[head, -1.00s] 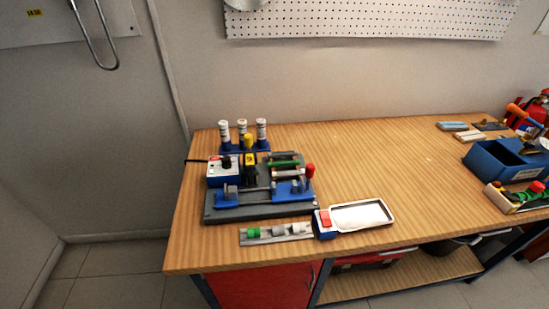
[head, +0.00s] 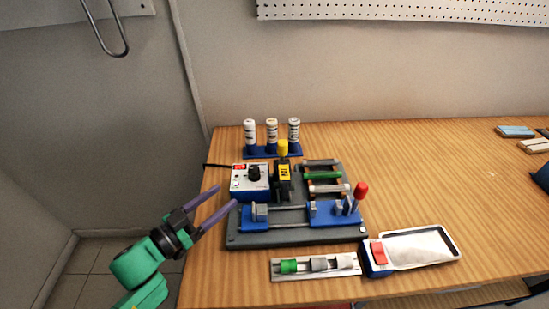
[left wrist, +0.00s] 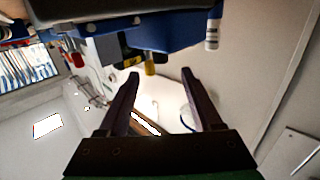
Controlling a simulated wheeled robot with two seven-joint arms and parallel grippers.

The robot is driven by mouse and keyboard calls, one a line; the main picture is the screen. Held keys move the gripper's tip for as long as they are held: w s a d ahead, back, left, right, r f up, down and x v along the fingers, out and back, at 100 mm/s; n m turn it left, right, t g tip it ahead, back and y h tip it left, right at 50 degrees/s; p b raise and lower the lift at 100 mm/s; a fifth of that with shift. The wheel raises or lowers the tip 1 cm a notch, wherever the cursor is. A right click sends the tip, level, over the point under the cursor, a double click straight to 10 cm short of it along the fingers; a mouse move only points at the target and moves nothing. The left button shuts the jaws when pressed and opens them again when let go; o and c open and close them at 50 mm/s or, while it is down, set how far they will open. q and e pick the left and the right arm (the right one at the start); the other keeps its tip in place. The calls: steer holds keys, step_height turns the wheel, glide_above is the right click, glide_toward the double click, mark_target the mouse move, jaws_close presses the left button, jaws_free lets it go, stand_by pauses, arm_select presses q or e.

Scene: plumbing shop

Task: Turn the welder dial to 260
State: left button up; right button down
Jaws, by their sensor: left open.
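The welder's control box (head: 250,187), blue with a white top, stands at the left end of the grey welding machine base (head: 300,236). A black dial (head: 254,171) sits on its top; the numbers are too small to read. My left gripper (head: 227,195) is open and empty, just left of the box and apart from the dial, with its purple fingers pointing up and right. In the left wrist view the two open fingers (left wrist: 161,73) reach toward the tilted machine, with nothing between their tips. The dial cannot be made out there. My right gripper is not in view.
A blue rack with three white cylinders (head: 271,131) stands behind the box. A yellow-knobbed part (head: 283,148) is close on its right, and a red-knobbed lever (head: 360,190) farther right. A tray (head: 452,257) lies in front. The right of the wooden table (head: 440,170) is mostly clear.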

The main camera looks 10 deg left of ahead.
mark_target(254, 168)
arm_select(q)
steer(key=shift+w+d+r+p, duration=0.25)
steer(key=shift+w+d+r, duration=0.15)
steer(key=shift+w, duration=0.2)
steer(key=shift+w+d+r+p, duration=0.25)
steer(key=shift+w+d+r, duration=0.1)
steer(key=shift+w, duration=0.25)
steer(key=shift+x, duration=1.15)
steer(key=x, duration=0.4)
steer(key=p+x, duration=0.1)
steer(key=x, duration=0.1)
steer(key=shift+w+f, duration=0.2)
steer(key=shift+f, duration=0.15)
steer(key=shift+w+d, duration=0.15)
steer(key=shift+w, duration=0.05)
steer(key=shift+d, duration=0.1)
jaws_close()
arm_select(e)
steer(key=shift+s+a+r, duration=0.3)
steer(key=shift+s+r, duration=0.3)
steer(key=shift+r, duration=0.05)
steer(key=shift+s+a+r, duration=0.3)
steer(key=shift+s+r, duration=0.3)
